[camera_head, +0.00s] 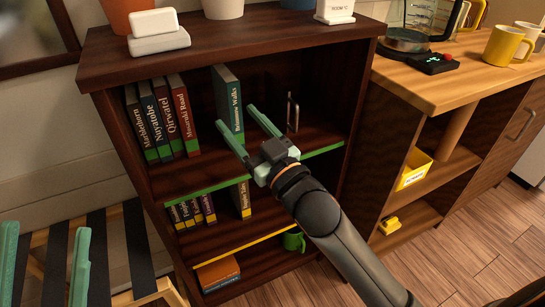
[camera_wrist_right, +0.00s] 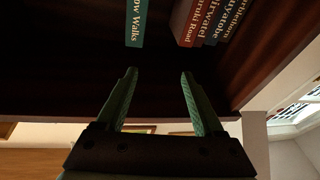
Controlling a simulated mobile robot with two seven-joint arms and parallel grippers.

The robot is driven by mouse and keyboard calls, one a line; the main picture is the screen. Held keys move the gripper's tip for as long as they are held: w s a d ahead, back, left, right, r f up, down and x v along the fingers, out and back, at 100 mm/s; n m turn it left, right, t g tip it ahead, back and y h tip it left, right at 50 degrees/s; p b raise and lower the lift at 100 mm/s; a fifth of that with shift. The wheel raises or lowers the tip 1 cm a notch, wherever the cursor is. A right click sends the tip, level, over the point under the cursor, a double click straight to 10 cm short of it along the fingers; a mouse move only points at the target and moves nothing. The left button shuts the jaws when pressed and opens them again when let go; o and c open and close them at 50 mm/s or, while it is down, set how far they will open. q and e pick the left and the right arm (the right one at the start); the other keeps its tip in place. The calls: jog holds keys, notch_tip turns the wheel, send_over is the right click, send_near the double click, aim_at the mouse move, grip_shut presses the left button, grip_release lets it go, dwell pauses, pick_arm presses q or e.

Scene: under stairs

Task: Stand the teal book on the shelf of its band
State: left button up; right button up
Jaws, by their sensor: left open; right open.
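The teal book (camera_head: 228,97) stands upright on the green-edged shelf (camera_head: 315,153) of the dark bookcase, right of a row of books and apart from it. Its spine faces out, and its lower part is partly hidden by my right gripper. My right gripper (camera_head: 235,115) is open and empty in front of the book. In the right wrist view, the teal book (camera_wrist_right: 136,24) is beyond the fingertips (camera_wrist_right: 158,73), nearer the left finger, with a gap between. My left gripper (camera_head: 45,228) is open and empty at the lower left, away from the bookcase.
Several dark books (camera_head: 162,118) with green bands stand left on the same shelf. The yellow-edged shelf below holds yellow-banded books (camera_head: 190,213). A wooden counter (camera_head: 450,85) adjoins on the right; a slatted bench (camera_head: 95,250) is at left.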

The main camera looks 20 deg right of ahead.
jog(key=s+r+n+t+y, duration=0.1)
jog(key=s+n+y, duration=0.3)
jog(key=s, duration=0.6)
jog(key=s+a+r+n+t+y, duration=0.1)
jog(key=s+r+n+y, duration=0.3)
jog(key=s, duration=0.6)
jog(key=shift+a+r+y, duration=0.15)
jog(key=shift+a+y, duration=0.1)
jog(key=shift+y, duration=0.95)
